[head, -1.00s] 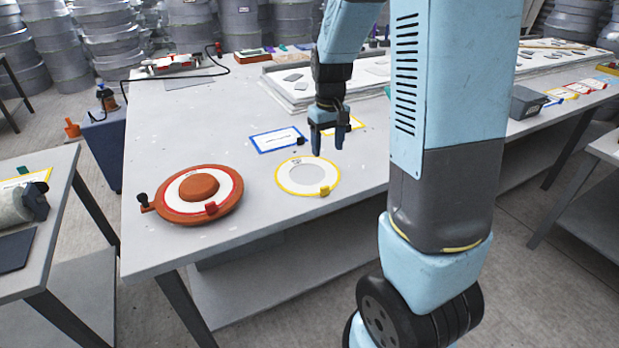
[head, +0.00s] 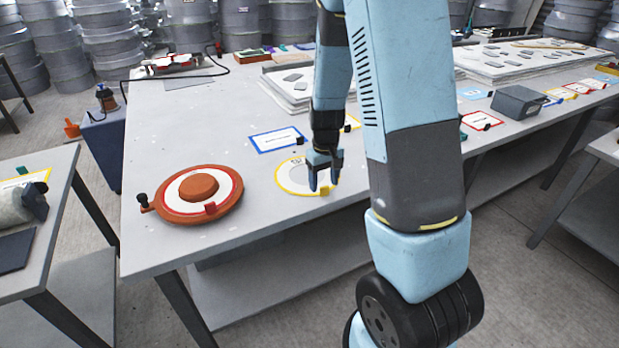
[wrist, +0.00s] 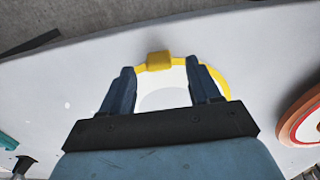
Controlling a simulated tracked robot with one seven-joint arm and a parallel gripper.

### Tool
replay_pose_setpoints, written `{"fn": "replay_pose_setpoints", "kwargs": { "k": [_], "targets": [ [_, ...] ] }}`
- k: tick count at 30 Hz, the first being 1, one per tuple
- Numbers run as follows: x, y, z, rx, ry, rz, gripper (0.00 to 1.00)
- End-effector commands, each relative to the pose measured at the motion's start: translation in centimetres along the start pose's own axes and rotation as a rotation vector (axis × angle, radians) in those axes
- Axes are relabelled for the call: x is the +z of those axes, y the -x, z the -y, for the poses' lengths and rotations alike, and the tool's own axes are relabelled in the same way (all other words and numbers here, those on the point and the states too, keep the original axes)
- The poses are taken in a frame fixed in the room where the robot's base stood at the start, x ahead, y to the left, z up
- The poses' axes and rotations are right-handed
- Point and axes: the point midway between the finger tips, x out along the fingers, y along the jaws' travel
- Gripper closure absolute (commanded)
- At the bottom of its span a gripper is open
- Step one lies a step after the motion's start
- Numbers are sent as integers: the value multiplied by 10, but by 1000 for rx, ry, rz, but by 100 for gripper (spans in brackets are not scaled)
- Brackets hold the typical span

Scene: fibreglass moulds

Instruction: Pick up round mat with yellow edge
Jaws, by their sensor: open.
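The round mat with a yellow edge (head: 287,177) lies flat on the grey table near its front edge. It has a white ring, a grey centre and a yellow tab on its rim. My gripper (head: 323,183) is over the right part of the mat in the head view and hides some of it. In the wrist view my gripper (wrist: 161,80) is open, with the mat's yellow tab (wrist: 159,60) showing between and just beyond the fingertips. Nothing is between the fingers that I can see as held; whether the tips touch the mat I cannot tell.
An orange round mould (head: 222,208) with a white ring lies left of the mat. A blue-edged card (head: 277,139) lies behind the mat. A white panel stack (head: 290,90) and a grey box (head: 518,101) stand farther back. The table between mould and mat is clear.

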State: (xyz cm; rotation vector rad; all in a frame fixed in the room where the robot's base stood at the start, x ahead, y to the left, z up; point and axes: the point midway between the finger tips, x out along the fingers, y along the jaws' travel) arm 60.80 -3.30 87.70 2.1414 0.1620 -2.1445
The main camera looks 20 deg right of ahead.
Motion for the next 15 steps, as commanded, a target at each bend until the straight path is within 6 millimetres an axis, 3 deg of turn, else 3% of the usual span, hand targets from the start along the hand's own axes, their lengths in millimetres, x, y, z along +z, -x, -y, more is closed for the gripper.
{"fn": "replay_pose_setpoints", "kwargs": {
  "k": [6,15],
  "targets": [
    [0,-18,-1,0,0,1,38],
    [0,-19,-1,0,0,-1,41]
  ]
}}
